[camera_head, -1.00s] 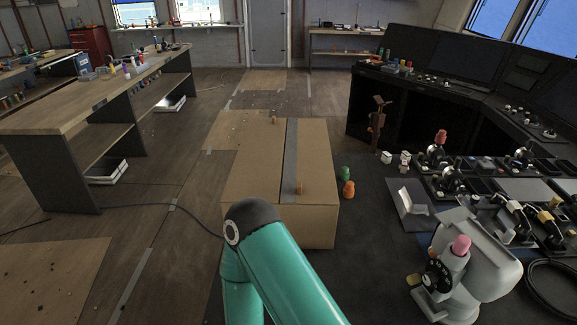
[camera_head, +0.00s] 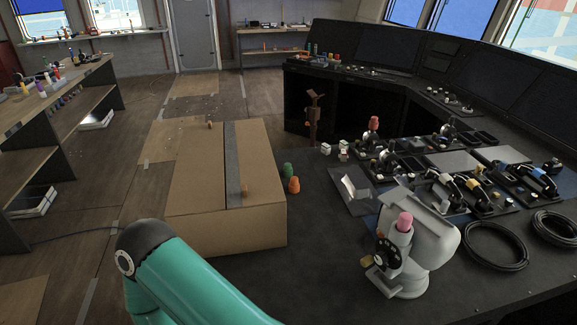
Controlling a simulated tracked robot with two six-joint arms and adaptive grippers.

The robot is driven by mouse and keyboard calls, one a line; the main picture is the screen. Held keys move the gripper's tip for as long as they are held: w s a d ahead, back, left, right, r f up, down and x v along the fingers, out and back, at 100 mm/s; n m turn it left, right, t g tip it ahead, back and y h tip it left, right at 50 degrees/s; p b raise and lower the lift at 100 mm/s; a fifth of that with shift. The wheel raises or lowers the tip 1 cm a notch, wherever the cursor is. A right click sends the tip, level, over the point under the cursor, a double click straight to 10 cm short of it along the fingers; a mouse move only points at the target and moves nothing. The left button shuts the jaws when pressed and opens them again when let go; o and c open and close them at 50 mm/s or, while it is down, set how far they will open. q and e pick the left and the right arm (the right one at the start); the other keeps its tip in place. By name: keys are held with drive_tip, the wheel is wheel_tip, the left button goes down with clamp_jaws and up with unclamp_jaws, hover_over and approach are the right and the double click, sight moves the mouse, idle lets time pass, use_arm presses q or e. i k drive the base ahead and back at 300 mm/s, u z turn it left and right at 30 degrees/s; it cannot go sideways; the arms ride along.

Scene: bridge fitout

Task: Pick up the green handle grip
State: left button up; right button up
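The green handle grip (camera_head: 287,170) stands on the dark console top, just right of the large cardboard box. An orange grip (camera_head: 294,185) stands right in front of it and seems to touch or nearly touch it. The green grip is small in this view and mostly unhidden. A teal link of my arm (camera_head: 190,285) crosses the lower left, well in front of the box. Neither of my grippers shows in the view.
The cardboard box (camera_head: 195,185) is left of the grips. A white and grey lever unit with a pink knob (camera_head: 404,222) stands nearer, at right. Control levers (camera_head: 373,140) and black cable coils (camera_head: 495,246) lie farther right. Dark surface between box and lever unit is clear.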

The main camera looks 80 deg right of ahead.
sight(287, 168)
drive_tip(key=u, duration=0.35)
drive_tip(key=i, duration=3.15)
drive_tip(key=z, duration=3)
drive_tip(key=i, duration=1.55)
drive_tip(key=z, duration=0.05)
